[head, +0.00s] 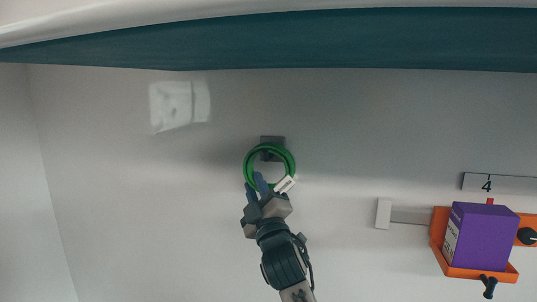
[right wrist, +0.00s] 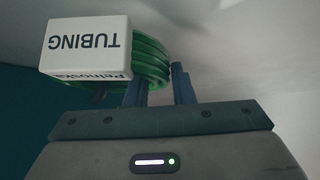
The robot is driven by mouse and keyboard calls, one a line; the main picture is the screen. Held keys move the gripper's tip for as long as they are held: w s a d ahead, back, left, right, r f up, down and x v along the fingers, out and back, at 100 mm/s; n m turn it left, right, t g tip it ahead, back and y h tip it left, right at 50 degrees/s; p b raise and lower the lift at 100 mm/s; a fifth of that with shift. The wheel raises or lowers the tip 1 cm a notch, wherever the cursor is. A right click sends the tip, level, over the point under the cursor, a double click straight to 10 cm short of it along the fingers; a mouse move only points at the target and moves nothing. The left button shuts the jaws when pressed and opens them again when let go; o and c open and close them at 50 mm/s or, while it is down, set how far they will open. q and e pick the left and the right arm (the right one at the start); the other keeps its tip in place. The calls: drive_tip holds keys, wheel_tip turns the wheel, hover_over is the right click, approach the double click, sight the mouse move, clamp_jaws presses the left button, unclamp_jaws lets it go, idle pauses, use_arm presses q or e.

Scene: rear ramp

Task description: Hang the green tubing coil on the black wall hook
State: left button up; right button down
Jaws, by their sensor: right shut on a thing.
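The green tubing coil (head: 291,160) is a ring held upright against the wall, with a white tag (head: 285,184) at its lower right. The black wall hook (head: 272,140) shows as a dark plate behind the top of the coil; I cannot tell whether its peg is inside the ring. My right gripper (head: 259,184) is shut on the coil at its lower left. In the right wrist view the coil (right wrist: 152,56) is at the fingers (right wrist: 160,88), and its white tag (right wrist: 85,46) reads "TUBING" upside down. My left gripper is not in view.
An orange tray (head: 438,228) on the wall at the right holds a purple box (head: 478,236), near a plate marked 4 (head: 487,184). A small white block (head: 383,213) is left of it. The wall around the hook is clear.

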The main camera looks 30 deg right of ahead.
idle(0.3)
drive_tip(key=c, duration=1.2)
unclamp_jaws()
drive_tip(key=shift+o, duration=0.2)
drive_tip(key=b+v, duration=0.1)
drive_tip(key=v, duration=0.3)
drive_tip(key=shift+f+b, duration=0.25)
drive_tip(key=shift+b, duration=0.15)
drive_tip(key=b+v, duration=0.1)
drive_tip(key=v, duration=0.5)
drive_tip(key=shift+s+a+b, duration=0.15)
drive_tip(key=shift+s+b, duration=0.2)
drive_tip(key=shift+s, duration=0.05)
